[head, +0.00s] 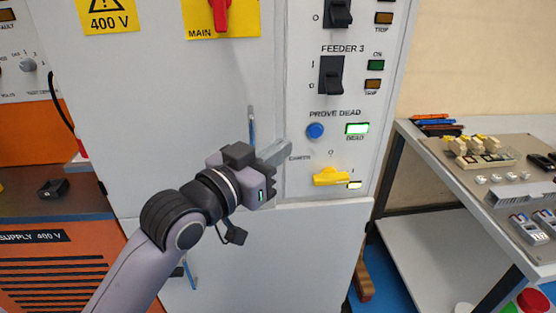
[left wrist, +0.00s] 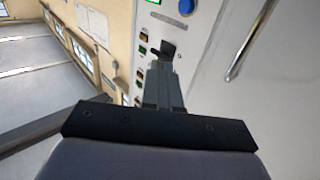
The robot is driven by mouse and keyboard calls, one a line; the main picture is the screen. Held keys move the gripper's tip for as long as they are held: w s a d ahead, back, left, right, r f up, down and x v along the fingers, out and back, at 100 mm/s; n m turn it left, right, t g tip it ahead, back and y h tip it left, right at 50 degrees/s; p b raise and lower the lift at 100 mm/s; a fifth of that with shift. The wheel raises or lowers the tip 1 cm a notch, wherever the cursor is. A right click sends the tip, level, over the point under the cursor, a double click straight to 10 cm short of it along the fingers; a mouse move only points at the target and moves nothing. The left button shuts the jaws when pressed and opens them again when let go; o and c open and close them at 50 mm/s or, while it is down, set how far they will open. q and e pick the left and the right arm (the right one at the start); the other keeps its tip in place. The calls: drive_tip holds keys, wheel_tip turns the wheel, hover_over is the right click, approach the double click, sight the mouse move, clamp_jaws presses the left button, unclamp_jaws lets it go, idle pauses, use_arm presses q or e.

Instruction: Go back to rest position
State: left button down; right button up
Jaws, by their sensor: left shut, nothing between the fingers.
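My left gripper (head: 277,153) is in front of the grey cabinet (head: 230,85), left of its control strip. Its fingers are together and hold nothing. They also show closed in the left wrist view (left wrist: 164,70), pointing along the cabinet front. In the head view the fingertips are near the blue button (head: 316,131) and the yellow handle (head: 330,177), apart from both in the picture. The lamp marked DEAD (head: 357,128) glows green. My right gripper is in neither view.
A vertical door handle (head: 252,127) is just behind my left gripper. The FEEDER 3 switch (head: 331,75) and red main switch (head: 220,12) are above. A workbench (head: 458,205) with parts stands at right. An orange supply unit (head: 50,265) stands at left.

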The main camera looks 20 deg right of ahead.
use_arm(q)
drive_tip(key=s+a+f+n+t+y, duration=0.1)
drive_tip(key=s+a+f+n+y, duration=0.2)
drive_tip(key=a+f, duration=0.65)
drive_tip(key=s+a+f+n+t+y, duration=0.1)
drive_tip(key=a+f+n+y, duration=0.4)
drive_tip(key=f, duration=0.7)
drive_tip(key=s+a+f+g+y, duration=0.2)
drive_tip(key=s+a+f+y, duration=0.2)
drive_tip(key=s+a+f, duration=1.1)
drive_tip(key=shift+s+a+f+n+p, duration=0.3)
drive_tip(key=shift+a+f+p, duration=0.1)
drive_tip(key=shift+a, duration=0.8)
